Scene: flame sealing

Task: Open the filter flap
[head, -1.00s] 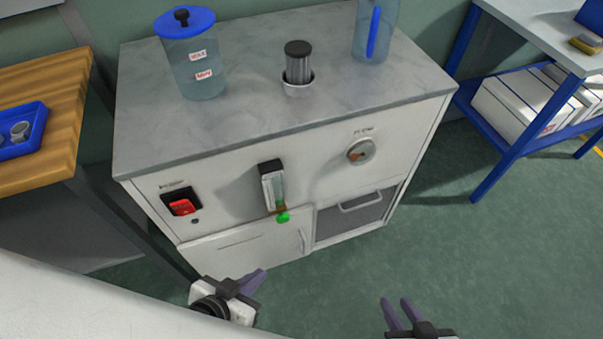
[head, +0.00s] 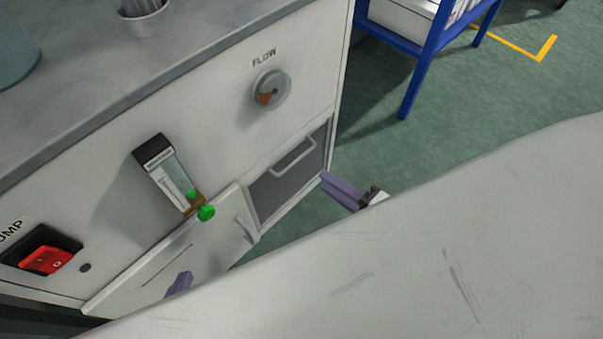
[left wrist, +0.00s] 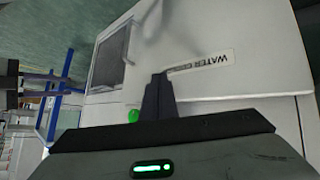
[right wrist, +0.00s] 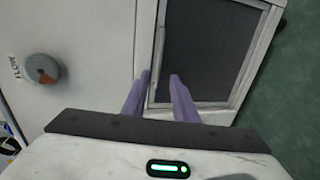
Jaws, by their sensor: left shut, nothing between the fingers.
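The filter flap seems to be the dark panel (head: 265,199) with a grey loop handle (head: 296,160), low at the cabinet's right end; no filter label is readable. In the right wrist view the handle bar (right wrist: 158,45) runs along the left edge of the dark panel (right wrist: 203,45). My right gripper (head: 327,178) is open beside the panel's right edge. Its fingertips (right wrist: 160,75) lie near the handle's end; I cannot tell contact. My left gripper (head: 184,277) is shut and empty before the white door (head: 150,278), which carries a WATER label (left wrist: 205,62).
The cabinet front (head: 215,120) also has a FLOW dial (head: 270,90), a flow tube (head: 172,180) with a green knob (head: 206,213) and a red switch (head: 45,260). A blue shelf (head: 425,65) stands to the right. Green floor (head: 500,100) is clear between.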

